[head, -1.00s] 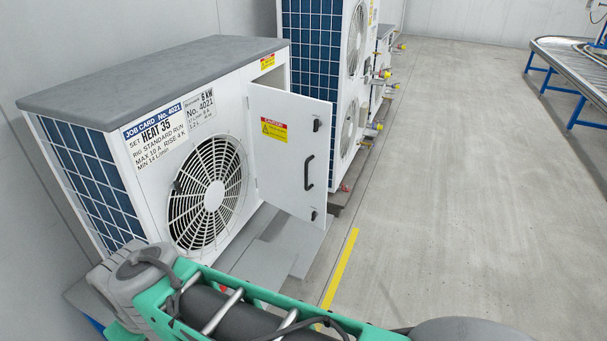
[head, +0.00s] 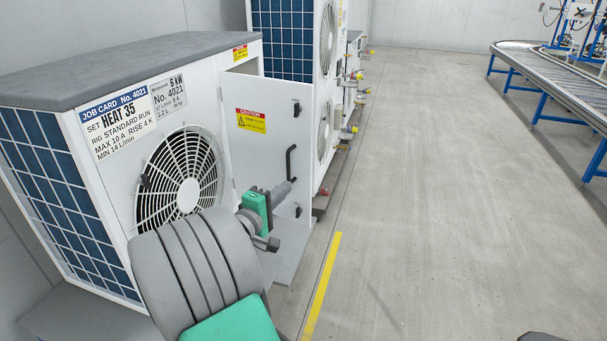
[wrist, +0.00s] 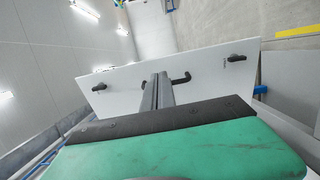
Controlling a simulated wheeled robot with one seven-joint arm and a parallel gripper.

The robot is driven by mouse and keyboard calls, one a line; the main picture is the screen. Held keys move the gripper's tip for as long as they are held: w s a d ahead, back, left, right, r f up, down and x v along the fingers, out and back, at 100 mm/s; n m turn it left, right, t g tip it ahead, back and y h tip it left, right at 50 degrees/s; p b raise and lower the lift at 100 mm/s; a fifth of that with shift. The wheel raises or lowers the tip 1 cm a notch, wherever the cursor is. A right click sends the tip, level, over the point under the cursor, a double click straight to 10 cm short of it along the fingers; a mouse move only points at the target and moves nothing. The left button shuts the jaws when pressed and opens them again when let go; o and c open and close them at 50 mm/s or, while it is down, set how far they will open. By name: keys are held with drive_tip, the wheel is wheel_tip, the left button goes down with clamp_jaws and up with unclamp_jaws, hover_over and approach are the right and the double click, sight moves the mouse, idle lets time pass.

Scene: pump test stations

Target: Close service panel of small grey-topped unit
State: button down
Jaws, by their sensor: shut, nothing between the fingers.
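The small grey-topped unit (head: 125,65) stands at the left in the head view, with a job card and a round fan grille (head: 183,180) on its front. Its white service panel (head: 262,150) stands swung out, with a caution label, a black handle (head: 290,163) and two black latches. The opening behind the panel is mostly hidden. My gripper (head: 290,186) is shut and empty in front of the panel's lower part, close to the handle. In the wrist view the fingers (wrist: 157,80) point at the panel (wrist: 130,88) beside the handle (wrist: 182,79). I cannot tell whether they touch it.
Taller white units (head: 325,90) with pipe fittings stand behind the panel along the wall. A yellow floor line (head: 322,287) runs just right of the unit. The concrete floor (head: 430,200) is clear up to a roller conveyor (head: 545,75) at the right.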

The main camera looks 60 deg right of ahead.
sight(309, 166)
drive_tip(key=d, duration=1)
drive_tip(key=shift+s+p, duration=0.4)
drive_tip(key=shift+d, duration=0.4)
drive_tip(key=shift+w, duration=0.1)
